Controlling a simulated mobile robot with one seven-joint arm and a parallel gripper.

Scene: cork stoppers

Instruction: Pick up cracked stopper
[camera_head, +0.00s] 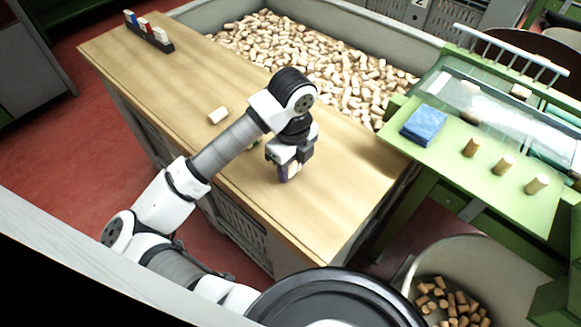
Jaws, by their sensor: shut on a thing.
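My gripper (289,173) points down over the wooden bench top (330,215), near its middle. It is shut on a pale cork stopper (294,170), which shows only in part between the fingers. Any crack on it is too small to tell. Another cork stopper (218,116) lies on its side on the bench, to the left beyond my arm.
A large bin of loose corks (320,65) adjoins the bench's far side. A green table (500,195) at right holds a blue cloth (424,124) and three upright corks. A round tub (480,255) with several corks stands below. The bench's front right is clear.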

